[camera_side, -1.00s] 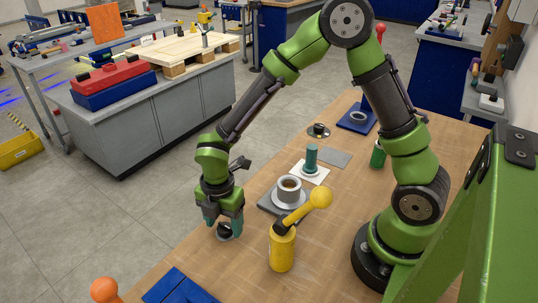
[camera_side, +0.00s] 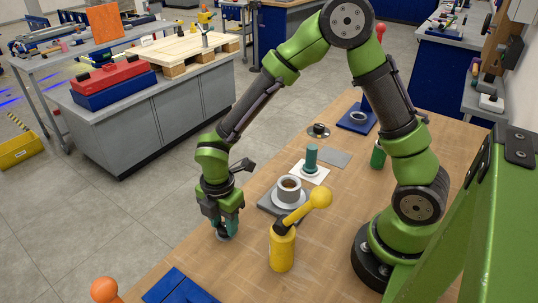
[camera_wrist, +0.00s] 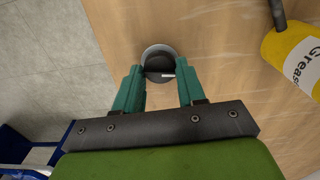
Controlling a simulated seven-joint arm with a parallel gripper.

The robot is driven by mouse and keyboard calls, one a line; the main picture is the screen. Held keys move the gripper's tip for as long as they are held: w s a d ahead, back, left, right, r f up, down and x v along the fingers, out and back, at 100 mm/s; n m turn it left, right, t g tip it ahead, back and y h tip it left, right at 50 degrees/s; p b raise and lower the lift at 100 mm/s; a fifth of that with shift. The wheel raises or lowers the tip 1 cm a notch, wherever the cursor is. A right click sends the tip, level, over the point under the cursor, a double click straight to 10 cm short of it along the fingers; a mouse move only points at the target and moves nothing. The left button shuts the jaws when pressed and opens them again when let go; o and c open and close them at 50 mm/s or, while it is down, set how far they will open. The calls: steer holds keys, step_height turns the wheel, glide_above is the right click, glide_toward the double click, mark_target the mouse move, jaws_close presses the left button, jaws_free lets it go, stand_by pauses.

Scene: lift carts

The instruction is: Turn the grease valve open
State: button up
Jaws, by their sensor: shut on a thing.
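The grease valve (camera_wrist: 158,52) is a small round grey fitting with a dark knob inside its ring, near the table's left edge. My gripper (camera_wrist: 160,76) points down over it, its two teal fingers on either side of the knob's dark bar, shut on it. In the side view my gripper (camera_side: 223,231) is low at the table edge, and the fingers hide most of the valve (camera_side: 223,238). A light mark shows on the knob in the wrist view.
A yellow grease canister (camera_side: 282,249) with a ball-ended lever stands right of my gripper; part of it shows in the wrist view (camera_wrist: 293,58). A grey cup on a plate (camera_side: 289,190) stands behind it. Blue plates (camera_side: 180,287) lie in front. Floor lies left of the table edge.

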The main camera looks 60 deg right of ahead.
mark_target(223, 225)
steer(key=m, duration=1.2)
steer(key=shift+m, duration=2.1)
steer(key=o, duration=1.1)
steer(key=shift+c, duration=0.2)
step_height(223, 225, up, 17)
steer(key=shift+w, duration=0.1)
